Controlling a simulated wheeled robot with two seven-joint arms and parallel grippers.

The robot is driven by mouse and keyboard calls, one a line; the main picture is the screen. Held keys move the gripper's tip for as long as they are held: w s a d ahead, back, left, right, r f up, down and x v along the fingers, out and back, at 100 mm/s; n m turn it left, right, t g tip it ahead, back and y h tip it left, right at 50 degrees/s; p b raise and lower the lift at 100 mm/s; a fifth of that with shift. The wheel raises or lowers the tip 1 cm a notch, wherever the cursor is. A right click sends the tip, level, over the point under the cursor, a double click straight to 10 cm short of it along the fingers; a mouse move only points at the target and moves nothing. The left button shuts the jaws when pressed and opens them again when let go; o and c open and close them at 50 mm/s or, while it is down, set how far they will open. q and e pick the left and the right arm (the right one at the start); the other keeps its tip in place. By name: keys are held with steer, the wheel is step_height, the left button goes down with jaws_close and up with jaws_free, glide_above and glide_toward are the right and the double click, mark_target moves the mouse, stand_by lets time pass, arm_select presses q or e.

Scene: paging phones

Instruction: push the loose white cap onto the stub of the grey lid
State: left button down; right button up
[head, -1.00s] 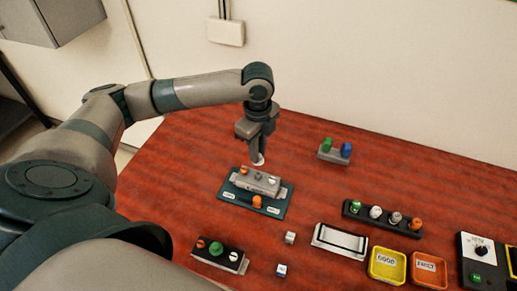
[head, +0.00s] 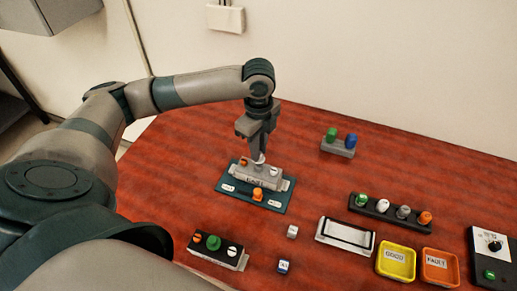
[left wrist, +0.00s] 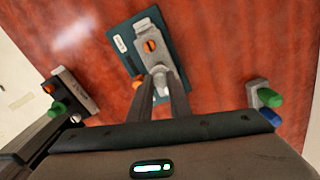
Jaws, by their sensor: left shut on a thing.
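The grey lid (head: 262,182) is a long block on a dark teal plate (head: 226,187). An orange screw-like cap (head: 243,161) sits near its left end and a white one (head: 272,171) near its right end. My left gripper (head: 258,155) points straight down over the middle of the lid, shut on the loose white cap (head: 258,160). The cap is at or just above the lid's middle; the fingers and cap hide the stub, so contact is unclear. In the left wrist view, the fingers (left wrist: 160,82) reach over the lid (left wrist: 150,62). My right gripper is not in view.
An orange knob (head: 257,194) stands at the plate's front. A dark box (head: 217,251) with a green knob is nearer. Small cubes, a white-framed tray (head: 345,237), a knob rack (head: 390,212), yellow (head: 396,262) and orange (head: 440,267) bins lie right. A grey block (head: 338,148) stands behind.

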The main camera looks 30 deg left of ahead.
arm_select(q)
steer(key=shift+f, duration=1)
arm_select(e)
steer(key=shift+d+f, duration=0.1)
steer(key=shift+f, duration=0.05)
arm_select(q)
steer(key=shift+f, duration=0.1)
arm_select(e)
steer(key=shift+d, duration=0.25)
arm_select(q)
steer(key=shift+p, duration=0.35)
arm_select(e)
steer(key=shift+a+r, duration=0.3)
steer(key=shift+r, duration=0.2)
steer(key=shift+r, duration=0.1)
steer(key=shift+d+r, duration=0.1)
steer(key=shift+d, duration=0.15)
arm_select(q)
steer(key=shift+p, duration=0.7)
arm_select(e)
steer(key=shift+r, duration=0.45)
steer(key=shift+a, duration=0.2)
arm_select(q)
steer(key=shift+f+p, duration=0.15)
steer(key=shift+p, duration=0.35)
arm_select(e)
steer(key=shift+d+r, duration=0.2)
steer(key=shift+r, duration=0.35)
